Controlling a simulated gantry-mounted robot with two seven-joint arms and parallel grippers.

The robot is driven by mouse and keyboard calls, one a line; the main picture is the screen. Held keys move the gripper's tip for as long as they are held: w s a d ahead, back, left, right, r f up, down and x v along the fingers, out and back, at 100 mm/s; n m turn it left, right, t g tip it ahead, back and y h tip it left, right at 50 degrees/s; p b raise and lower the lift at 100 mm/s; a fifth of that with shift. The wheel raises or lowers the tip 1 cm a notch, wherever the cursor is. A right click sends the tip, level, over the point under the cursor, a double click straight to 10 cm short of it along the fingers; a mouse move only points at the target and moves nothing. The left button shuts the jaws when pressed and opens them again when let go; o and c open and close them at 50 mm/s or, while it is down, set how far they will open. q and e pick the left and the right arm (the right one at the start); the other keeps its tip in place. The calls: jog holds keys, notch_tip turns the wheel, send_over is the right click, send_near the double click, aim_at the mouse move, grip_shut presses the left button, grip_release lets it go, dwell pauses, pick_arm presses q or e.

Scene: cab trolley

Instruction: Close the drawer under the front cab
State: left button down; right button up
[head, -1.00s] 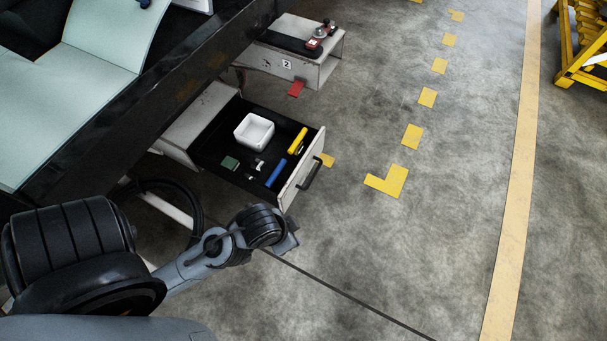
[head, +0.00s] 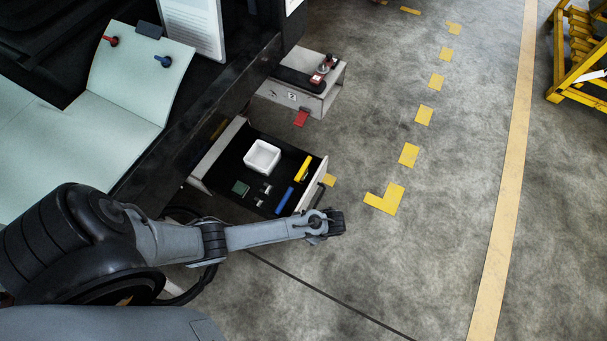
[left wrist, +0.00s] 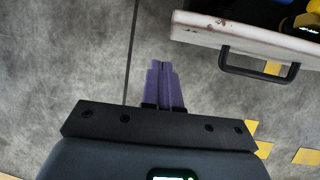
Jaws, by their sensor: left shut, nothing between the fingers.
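The drawer (head: 242,198) under the front cab stands pulled out, with its dark inside showing. It holds a white square box (head: 262,157), a yellow tool (head: 303,168), a blue tool (head: 284,200) and a green piece (head: 240,188). In the left wrist view the drawer's worn white front (left wrist: 215,33) and its black bar handle (left wrist: 262,75) show at upper right. My left gripper (left wrist: 162,68) is shut and empty, below and left of the handle and apart from it. In the head view my left arm reaches to the drawer's front corner, and the fingertips are hidden.
A second grey unit marked 2 (head: 292,97) with a red tab (head: 301,118) stands behind the drawer. Yellow floor marks (head: 385,198) and a beige line (head: 500,200) cross open floor at right. A yellow rack (head: 580,55) stands at far right.

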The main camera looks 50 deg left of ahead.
pick_arm(q)
jog(key=w+r+t+p, duration=0.1)
jog(key=w+r+p, duration=0.1)
jog(key=w+r, duration=0.65)
jog(key=s+a+f+b, duration=0.2)
jog(key=a+f+b, duration=0.5)
jog(key=f, duration=0.2)
jog(key=shift+b, duration=0.3)
pick_arm(e)
jog(key=f, duration=0.4)
jog(key=shift+s+d+f, duration=0.1)
jog(key=shift+s, duration=0.1)
pick_arm(q)
jog(key=shift+a, duration=0.1)
